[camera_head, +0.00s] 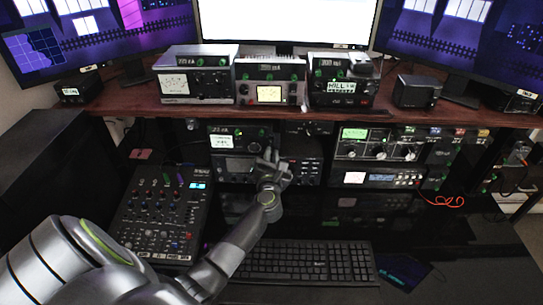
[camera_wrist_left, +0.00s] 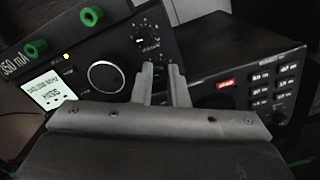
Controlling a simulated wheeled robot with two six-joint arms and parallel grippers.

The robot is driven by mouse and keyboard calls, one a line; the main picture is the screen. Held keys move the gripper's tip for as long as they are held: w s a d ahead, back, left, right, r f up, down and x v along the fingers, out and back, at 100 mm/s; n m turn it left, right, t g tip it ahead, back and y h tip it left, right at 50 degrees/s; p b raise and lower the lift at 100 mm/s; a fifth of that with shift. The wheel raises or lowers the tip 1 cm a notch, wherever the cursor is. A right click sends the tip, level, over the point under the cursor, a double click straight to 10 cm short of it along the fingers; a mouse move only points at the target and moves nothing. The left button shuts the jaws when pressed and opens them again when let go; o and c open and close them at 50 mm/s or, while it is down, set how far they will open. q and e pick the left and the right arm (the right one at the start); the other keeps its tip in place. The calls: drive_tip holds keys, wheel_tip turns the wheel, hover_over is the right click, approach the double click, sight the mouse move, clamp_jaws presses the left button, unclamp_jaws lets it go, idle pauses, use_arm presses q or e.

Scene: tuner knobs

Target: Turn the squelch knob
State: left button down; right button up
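A small black radio (camera_head: 232,130) with a lit label and green knobs stands on the lower shelf. In the left wrist view this radio (camera_wrist_left: 70,62) shows two green knobs (camera_wrist_left: 91,16), a large ringed dial (camera_wrist_left: 105,77) and a small black knob with a scale (camera_wrist_left: 141,41). No readable label tells which is the squelch knob. My left gripper (camera_head: 271,154) is in front of the radio's right end. In the left wrist view the fingers (camera_wrist_left: 161,72) are a narrow gap apart, just below the small scaled knob. I cannot tell if anything sits between them. My right gripper is not in view.
A mixer (camera_head: 160,215) lies at the left, a keyboard (camera_head: 300,262) in front. More radios (camera_head: 198,80) stand on the wooden shelf (camera_head: 125,100) above.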

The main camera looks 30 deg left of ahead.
use_arm(q)
drive_tip(key=m+p, duration=0.3)
drive_tip(key=p, duration=0.1)
drive_tip(key=shift+r+m, duration=0.2)
drive_tip(key=shift+m, duration=0.2)
drive_tip(key=shift+f+m+p, duration=0.2)
drive_tip(key=shift+m+p, duration=0.1)
drive_tip(key=shift+m, duration=0.5)
drive_tip(key=c, duration=1.4)
unclamp_jaws()
drive_tip(key=shift+c, duration=0.2)
drive_tip(key=b+v, duration=0.2)
drive_tip(key=v, duration=1.5)
drive_tip(key=shift+s, duration=0.25)
